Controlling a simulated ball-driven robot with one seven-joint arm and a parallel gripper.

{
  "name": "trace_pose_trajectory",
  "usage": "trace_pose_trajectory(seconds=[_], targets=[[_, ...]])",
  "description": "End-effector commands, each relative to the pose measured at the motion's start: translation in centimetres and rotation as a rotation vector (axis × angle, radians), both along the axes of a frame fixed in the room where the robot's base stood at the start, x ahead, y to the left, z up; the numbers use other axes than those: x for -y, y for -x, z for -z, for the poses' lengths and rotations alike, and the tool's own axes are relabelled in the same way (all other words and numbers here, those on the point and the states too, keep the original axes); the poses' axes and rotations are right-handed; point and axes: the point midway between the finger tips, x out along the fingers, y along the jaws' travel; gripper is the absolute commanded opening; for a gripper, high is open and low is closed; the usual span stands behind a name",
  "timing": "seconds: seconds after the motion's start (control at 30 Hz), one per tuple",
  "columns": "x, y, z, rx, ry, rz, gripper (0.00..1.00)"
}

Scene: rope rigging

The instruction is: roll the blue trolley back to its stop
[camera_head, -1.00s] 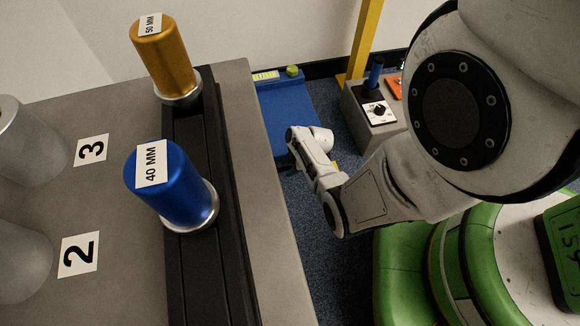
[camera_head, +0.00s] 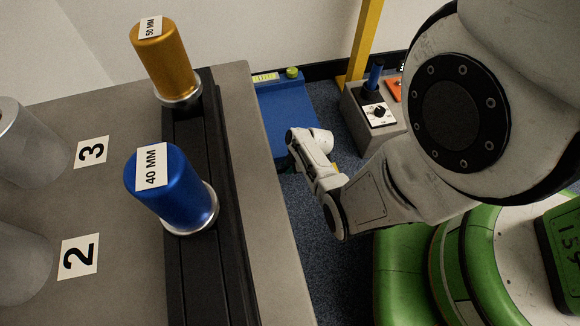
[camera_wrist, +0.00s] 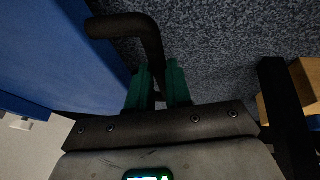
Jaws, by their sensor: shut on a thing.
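The blue trolley (camera_head: 287,118) is on the floor past the right edge of the grey table in the head view, with a pale label and a yellow-green knob at its far end. Its blue side (camera_wrist: 65,60) fills the left of the wrist view. A dark bent handle (camera_wrist: 135,27) reaches out beside it. My gripper (camera_wrist: 160,75) has its green fingers shut on the lower part of this handle. In the head view my arm hides the fingers and the near end of the trolley. I cannot make out the stop.
The grey table (camera_head: 262,200) carries a gold cylinder (camera_head: 166,62), a blue 40 MM cylinder (camera_head: 168,187) and grey cylinders. A grey control box (camera_head: 370,115) and a yellow post (camera_head: 362,40) stand right of the trolley. Blue carpet (camera_head: 318,240) shows between table and my base.

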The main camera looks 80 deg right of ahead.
Motion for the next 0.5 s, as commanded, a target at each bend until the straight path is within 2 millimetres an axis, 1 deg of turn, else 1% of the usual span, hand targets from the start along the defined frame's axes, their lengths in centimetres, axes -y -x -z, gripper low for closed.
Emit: trace_pose_trajectory(seconds=[0.1,0.17,0.27,0.4,0.5], targets=[[0.0,-0.1,0.0,0.000,0.000,-0.001,0.00],[-0.2,-0.5,0.0,0.000,0.000,-0.003,0.00],[-0.8,-2.2,0.0,0.001,0.001,-0.007,0.00],[-2.2,-5.3,0.0,0.003,0.000,-0.011,0.00],[-2.9,-7.1,0.1,0.002,-0.001,-0.009,0.00]])
